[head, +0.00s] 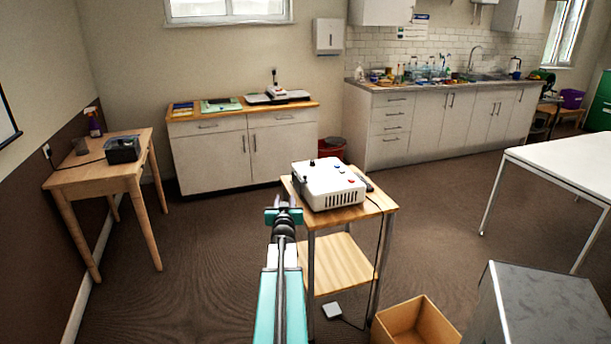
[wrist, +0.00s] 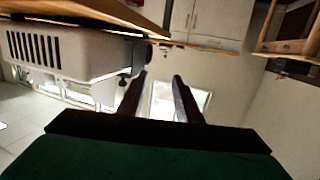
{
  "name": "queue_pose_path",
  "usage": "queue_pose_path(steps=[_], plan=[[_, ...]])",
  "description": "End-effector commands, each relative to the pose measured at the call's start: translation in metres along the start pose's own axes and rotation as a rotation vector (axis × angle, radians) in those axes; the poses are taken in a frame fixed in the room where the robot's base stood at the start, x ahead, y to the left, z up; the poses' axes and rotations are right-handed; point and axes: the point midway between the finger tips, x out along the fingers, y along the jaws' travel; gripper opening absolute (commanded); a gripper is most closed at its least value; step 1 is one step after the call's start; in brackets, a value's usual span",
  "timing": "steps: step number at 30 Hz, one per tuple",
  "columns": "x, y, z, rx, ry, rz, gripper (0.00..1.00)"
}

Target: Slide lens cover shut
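A white box-shaped device (head: 335,190), which looks like a projector, sits on a small wooden-topped trolley (head: 382,198). It has vents in its front side and small knobs and buttons on top. The wrist view shows its vented white body (wrist: 75,55) at the left, upside down. A small dark part (wrist: 128,74) sticks out from its end near my fingers; I cannot tell whether this is the lens cover. My gripper (head: 284,203) is just left of the device in the head view. Its two dark fingers (wrist: 160,80) are apart with nothing between them.
A cardboard box (head: 418,322) and a grey cabinet (head: 540,305) stand at the front right. Floor left of the trolley is clear.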

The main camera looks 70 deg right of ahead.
Motion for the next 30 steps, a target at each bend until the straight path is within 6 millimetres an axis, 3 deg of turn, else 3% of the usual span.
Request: queue_pose_path(steps=[1, 3, 8, 22, 30], plan=[[0.003, 0.021, -0.012, 0.003, 0.033, 0.03, 0.32], [0.004, 0.043, -0.027, 0.005, 0.069, 0.061, 0.32], [0.004, 0.068, -0.045, 0.007, 0.113, 0.098, 0.32], [0.005, 0.069, -0.047, 0.006, 0.116, 0.101, 0.32], [0.017, 0.07, -0.049, 0.006, 0.116, 0.1, 0.32]])
